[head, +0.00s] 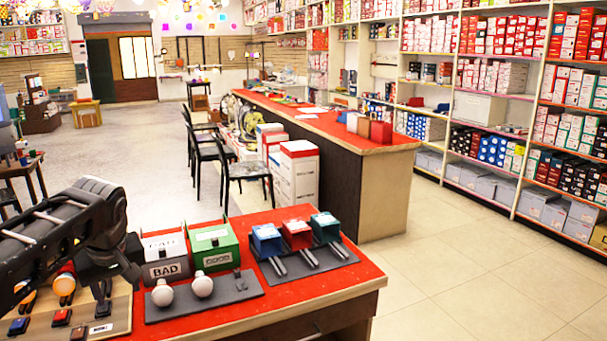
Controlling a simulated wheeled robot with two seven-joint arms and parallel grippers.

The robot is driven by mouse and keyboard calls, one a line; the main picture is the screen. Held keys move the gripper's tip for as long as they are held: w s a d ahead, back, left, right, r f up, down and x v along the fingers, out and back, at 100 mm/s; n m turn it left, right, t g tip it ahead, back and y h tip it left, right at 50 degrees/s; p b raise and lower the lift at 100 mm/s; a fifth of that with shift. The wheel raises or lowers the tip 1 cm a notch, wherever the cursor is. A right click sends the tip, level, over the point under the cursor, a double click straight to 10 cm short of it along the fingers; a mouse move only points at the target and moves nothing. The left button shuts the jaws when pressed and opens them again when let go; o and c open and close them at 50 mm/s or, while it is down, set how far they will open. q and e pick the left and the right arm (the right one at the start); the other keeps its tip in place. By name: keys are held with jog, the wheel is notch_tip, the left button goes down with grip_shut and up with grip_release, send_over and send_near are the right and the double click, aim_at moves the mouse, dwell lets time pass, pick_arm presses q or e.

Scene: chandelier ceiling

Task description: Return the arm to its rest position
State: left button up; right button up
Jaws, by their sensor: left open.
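My left arm comes in from the left, and its black gripper (104,290) points down over the left end of the red-topped table (290,200). It is open, and I see nothing held in it. Below it is a light wooden board (118,318) with lit bulbs (64,285) and several push buttons (61,316), partly covered by my arm. My right arm and gripper are not in view.
Right of the gripper, a dark tray holds two white bulbs (202,285) before a BAD box (166,258) and a green GOOD box (213,248). Farther right stand blue and red bins (297,234). A counter (330,125) and chairs stand behind; the right floor is clear.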

pick_arm(q)
jog(key=w+d+f+m+t+h, duration=0.3)
jog(key=w+d+f+m, duration=0.2)
jog(key=w+d+f, duration=0.5)
jog(key=s+d+f+m+h, duration=0.1)
jog(key=s+d+f+h, duration=0.15)
jog(key=d+f, duration=0.6)
jog(key=s+d+f+m+h, duration=0.1)
jog(key=s+d+f+m, duration=0.3)
jog(key=f, duration=0.8)
jog(key=s+d+f+n+g, duration=0.1)
jog(key=s+d+f+g, duration=0.1)
jog(key=s+f, duration=0.4)
jog(key=s+d+f+g, duration=0.2)
jog(key=s+d+f, duration=0.3)
jog(key=s, duration=0.7)
jog(key=s+d+f+n+g+h, duration=0.1)
jog(key=s+d+f+g, duration=0.1)
jog(key=s+f, duration=0.5)
jog(key=shift+s+d+f+n, duration=0.3)
jog(key=shift+s+d, duration=0.6)
jog(key=shift+s, duration=0.15)
